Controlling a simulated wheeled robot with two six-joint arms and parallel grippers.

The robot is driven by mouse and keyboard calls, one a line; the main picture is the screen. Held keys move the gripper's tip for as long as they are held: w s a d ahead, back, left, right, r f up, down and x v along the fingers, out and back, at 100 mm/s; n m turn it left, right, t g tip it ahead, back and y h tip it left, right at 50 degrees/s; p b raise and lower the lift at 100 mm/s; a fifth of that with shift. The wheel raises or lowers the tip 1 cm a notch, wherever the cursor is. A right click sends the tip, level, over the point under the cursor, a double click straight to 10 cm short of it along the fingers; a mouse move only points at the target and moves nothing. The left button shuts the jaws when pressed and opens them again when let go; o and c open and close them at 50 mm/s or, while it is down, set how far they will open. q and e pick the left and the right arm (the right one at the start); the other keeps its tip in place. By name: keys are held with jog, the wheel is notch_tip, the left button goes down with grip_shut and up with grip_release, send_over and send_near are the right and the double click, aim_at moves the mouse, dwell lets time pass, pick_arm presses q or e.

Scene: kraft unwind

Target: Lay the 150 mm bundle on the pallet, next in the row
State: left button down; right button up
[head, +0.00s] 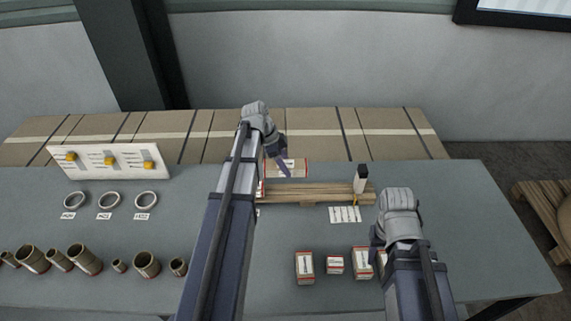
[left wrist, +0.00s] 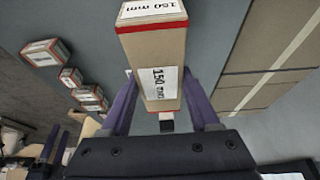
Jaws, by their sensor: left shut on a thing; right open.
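The 150 mm bundle (left wrist: 150,50), a brown box with red edges and white labels reading 150 mm, is between the purple fingers of my left gripper (left wrist: 160,110). In the head view the held bundle (head: 298,168) is at the back edge of the slatted wooden pallet (head: 315,193); I cannot tell whether it touches it. My left gripper (head: 280,160) is shut on it. A white and red item (head: 261,188) shows at the pallet's left end, mostly hidden by my left arm. My right gripper (head: 378,250) is open over the front right of the table, its fingertips mostly hidden.
Red-edged bundles (head: 305,267) stand at the front beside my right gripper. A dark-topped white block (head: 361,179) stands at the pallet's right end, behind a label card (head: 345,214). Rings (head: 110,200) and brown tubes (head: 146,264) are left. The table's right side is clear.

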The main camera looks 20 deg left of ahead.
pick_arm(q)
jog(key=shift+f+b, duration=2.55)
jog(key=shift+f, duration=0.35)
pick_arm(e)
notch_tip(320, 180, down, 6)
jog(key=shift+r, duration=0.1)
